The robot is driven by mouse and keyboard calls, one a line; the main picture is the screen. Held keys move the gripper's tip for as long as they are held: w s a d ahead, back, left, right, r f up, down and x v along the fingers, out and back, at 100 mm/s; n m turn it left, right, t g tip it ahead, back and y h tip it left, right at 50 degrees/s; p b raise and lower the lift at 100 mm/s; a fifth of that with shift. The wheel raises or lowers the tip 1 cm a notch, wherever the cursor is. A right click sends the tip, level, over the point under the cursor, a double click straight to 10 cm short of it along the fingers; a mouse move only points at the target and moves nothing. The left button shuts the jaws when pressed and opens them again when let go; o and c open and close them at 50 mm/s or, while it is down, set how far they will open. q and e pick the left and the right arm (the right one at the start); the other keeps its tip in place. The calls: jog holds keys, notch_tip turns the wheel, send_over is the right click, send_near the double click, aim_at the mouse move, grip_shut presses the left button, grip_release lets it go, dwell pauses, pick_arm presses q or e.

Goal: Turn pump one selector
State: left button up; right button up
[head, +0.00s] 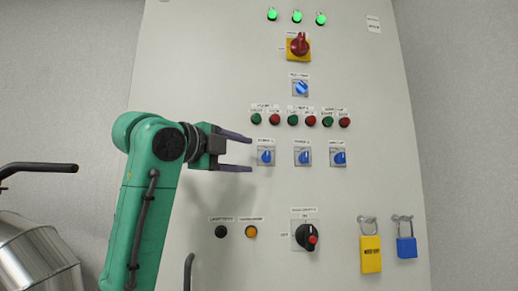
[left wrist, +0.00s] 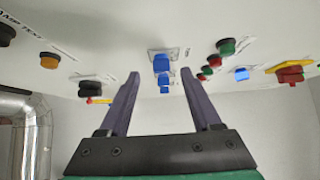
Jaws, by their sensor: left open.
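Three blue selector knobs sit in a row on the grey control panel. The leftmost one (head: 266,156), which I take as the pump one selector, is on a small square plate; its label is too small to read. My left gripper (head: 251,153) is open and empty, just left of that selector, with one finger above its level and one below. In the left wrist view the nearest blue selector (left wrist: 161,63) lies between the two open fingertips (left wrist: 160,73), beyond them and apart from them. My right gripper is not in view.
Green and red buttons (head: 293,120) are just above the selectors, with another blue selector (head: 300,88) and a red rotary switch (head: 299,45) higher up. Below are a black rotary switch (head: 306,236), an amber button (head: 251,231) and yellow (head: 370,254) and blue (head: 406,247) padlocks.

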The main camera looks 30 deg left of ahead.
aim_at(264, 156)
pick_arm(q)
jog(key=w, duration=0.2)
jog(key=w+d+p, duration=0.2)
jog(key=w, duration=0.1)
jog(key=shift+w+d+r, duration=0.1)
jog(key=shift+w+r, duration=0.15)
jog(key=shift+w, duration=0.05)
jog(key=shift+w+d, duration=0.1)
jog(key=shift+w, duration=0.15)
jog(key=shift+a+f, duration=0.15)
jog(key=shift+a, duration=0.1)
jog(key=shift+s+a, duration=0.1)
jog(key=shift+c, duration=0.6)
grip_shut()
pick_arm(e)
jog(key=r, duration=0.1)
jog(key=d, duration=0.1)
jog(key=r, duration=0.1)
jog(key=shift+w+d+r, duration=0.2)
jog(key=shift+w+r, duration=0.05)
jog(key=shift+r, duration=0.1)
pick_arm(q)
jog(key=shift+f, duration=0.1)
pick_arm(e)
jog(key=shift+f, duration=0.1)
